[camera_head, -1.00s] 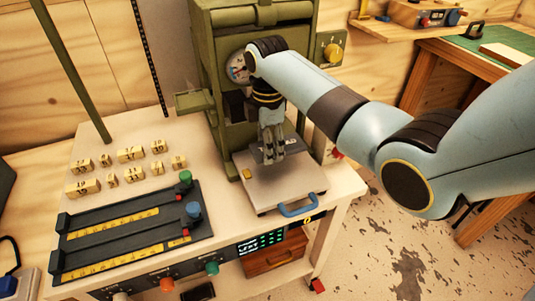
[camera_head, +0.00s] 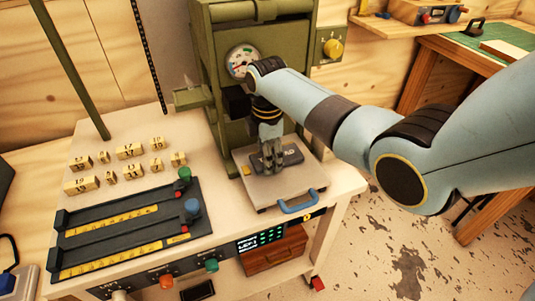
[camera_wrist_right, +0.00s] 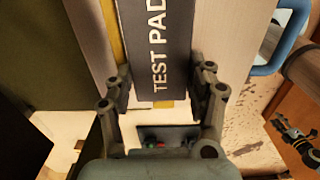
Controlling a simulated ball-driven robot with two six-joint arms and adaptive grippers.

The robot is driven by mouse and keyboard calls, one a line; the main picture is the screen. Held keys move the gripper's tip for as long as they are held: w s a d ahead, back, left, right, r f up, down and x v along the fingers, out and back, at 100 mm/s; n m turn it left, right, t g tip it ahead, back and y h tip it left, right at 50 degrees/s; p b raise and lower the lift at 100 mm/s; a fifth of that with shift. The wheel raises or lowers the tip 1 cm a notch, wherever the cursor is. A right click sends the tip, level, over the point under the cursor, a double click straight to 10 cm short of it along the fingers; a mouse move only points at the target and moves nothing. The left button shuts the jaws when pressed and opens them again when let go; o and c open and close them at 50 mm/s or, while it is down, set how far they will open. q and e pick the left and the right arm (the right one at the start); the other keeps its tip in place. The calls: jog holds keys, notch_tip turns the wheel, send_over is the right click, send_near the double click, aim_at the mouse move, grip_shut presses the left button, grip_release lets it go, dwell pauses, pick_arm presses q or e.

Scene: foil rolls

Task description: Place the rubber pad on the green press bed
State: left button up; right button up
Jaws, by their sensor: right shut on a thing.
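The rubber pad (camera_head: 291,156) is a dark grey block lettered in white. In the right wrist view the pad (camera_wrist_right: 152,35) reads "TEST PAD". My right gripper (camera_head: 269,170) points down and is shut on the pad, with one finger on each side of it in the wrist view. The pad is over the pale flat plate (camera_head: 262,190) with a blue handle at the front of the green press (camera_head: 212,20). I cannot tell whether the pad touches the plate. The fingers hide part of the pad.
Several small numbered wooden blocks (camera_head: 131,150) stand on the pale bench to the left. A black rail fixture (camera_head: 125,232) with yellow scales lies in front of them. The press has a gauge (camera_head: 242,62) and a yellow knob (camera_head: 333,49). A workbench (camera_head: 440,52) stands at right.

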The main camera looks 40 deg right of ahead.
jog(key=o, duration=1.3)
jog(key=shift+s, duration=0.1)
jog(key=shift+r, duration=0.2)
notch_tip(320, 180, up, 13)
jog(key=shift+f+p, duration=0.1)
jog(key=shift+p, duration=0.35)
jog(key=shift+f, duration=0.1)
